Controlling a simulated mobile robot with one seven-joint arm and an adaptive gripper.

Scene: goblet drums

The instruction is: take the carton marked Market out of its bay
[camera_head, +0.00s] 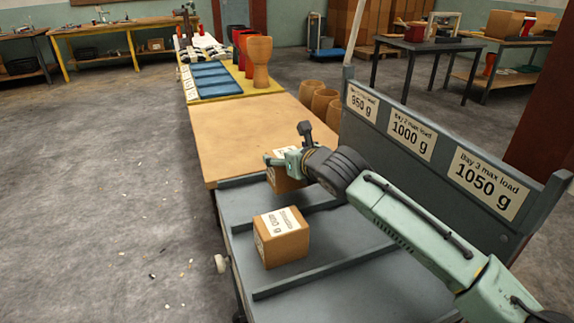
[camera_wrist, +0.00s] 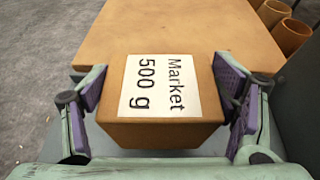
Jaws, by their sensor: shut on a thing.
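The carton marked Market (camera_wrist: 203,128) is a brown box with a white label reading "Market 500 g" on top. My gripper (camera_wrist: 165,100) is shut on it, with one purple-padded finger at each side. In the head view the carton (camera_head: 285,185) is partly hidden behind my gripper (camera_head: 285,163), at the far end of the grey bay tray (camera_head: 340,240). I cannot tell whether its underside touches the tray.
A second labelled carton (camera_head: 287,245) sits in the middle bay, nearer. Low dividers (camera_head: 325,270) separate the bays. The grey back panel (camera_head: 420,150) with load signs stands at right. The wooden tabletop (camera_head: 250,135) beyond is clear.

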